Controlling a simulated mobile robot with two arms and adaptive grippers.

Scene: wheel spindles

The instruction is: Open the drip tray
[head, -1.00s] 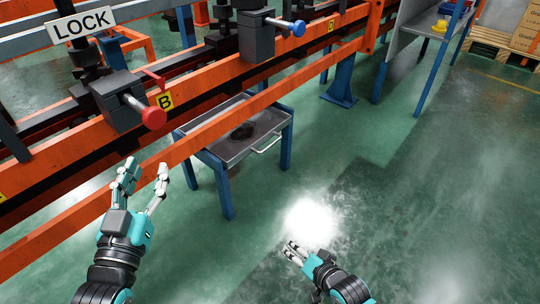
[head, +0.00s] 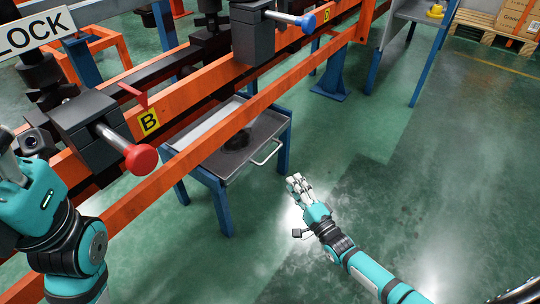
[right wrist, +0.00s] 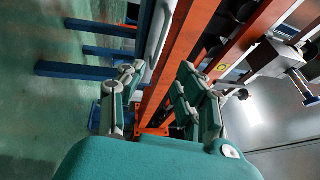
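The drip tray (head: 266,128) is a shallow grey metal tray in a blue-legged stand beneath the orange rails. A dark patch lies in it, and a rail hides part of it. Its pale bar handle (head: 267,152) is on the near right side. My right gripper (head: 298,181) is below and right of the handle, apart from it. In the right wrist view its fingers (right wrist: 160,95) are spread with nothing between them. My left gripper (head: 8,150) is at the left edge, its fingers mostly cut off, so its opening is unclear.
Orange rails (head: 215,118) run diagonally above the tray. A red knob (head: 141,158) and a blue knob (head: 307,22) stick out from black clamps. A LOCK sign (head: 35,32) is at upper left. The green floor right of the tray is clear.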

